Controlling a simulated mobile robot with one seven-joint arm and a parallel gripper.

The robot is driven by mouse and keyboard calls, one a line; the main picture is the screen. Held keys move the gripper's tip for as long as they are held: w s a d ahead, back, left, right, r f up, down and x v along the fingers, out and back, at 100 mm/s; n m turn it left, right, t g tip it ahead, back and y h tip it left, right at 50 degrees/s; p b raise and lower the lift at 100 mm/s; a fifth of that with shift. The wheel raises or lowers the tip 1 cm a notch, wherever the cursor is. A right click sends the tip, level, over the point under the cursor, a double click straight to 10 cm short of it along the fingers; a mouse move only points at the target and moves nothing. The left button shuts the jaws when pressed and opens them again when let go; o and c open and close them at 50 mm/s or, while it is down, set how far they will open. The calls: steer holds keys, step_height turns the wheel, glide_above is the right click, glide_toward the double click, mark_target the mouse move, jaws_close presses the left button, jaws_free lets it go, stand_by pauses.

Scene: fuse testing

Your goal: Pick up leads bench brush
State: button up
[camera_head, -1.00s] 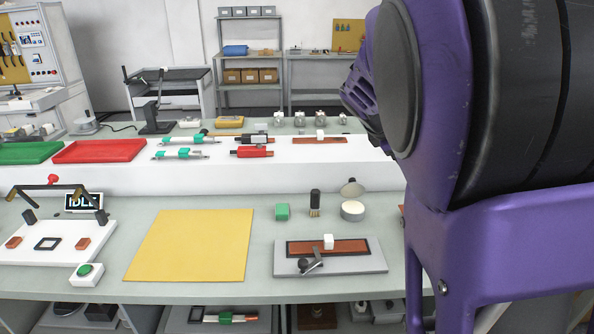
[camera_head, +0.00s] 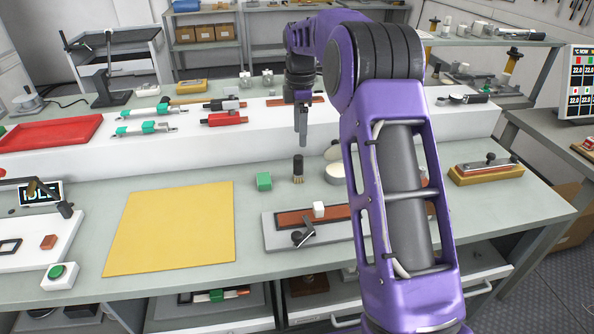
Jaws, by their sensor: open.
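The bench brush looks to be the small upright black-handled piece (camera_head: 298,167) with tan bristles at its foot, standing on the lower bench top. My gripper (camera_head: 303,142) points down above the brush, apart from it, with its fingers seen nearly edge-on. It is open, and nothing shows between the fingers. My purple arm comes in from the right and hides part of the bench beside it.
A grey plate with a brown strip (camera_head: 280,236) lies in front. A yellow mat (camera_head: 170,228) lies left. The raised white shelf (camera_head: 220,150) runs behind.

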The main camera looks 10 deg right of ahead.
mark_target(300, 158)
step_height(300, 158, down, 9)
steer(key=shift+f+b, duration=0.15)
steer(key=shift+b, duration=0.35)
steer(key=shift+w+a+f, duration=0.1)
steer(key=shift+w+f, duration=0.1)
steer(key=shift+f, duration=1.15)
steer(key=shift+w+a+f, duration=0.1)
steer(key=shift+w+f, duration=0.1)
steer(key=shift+f, duration=1.1)
steer(key=shift+c, duration=0.2)
jaws_close()
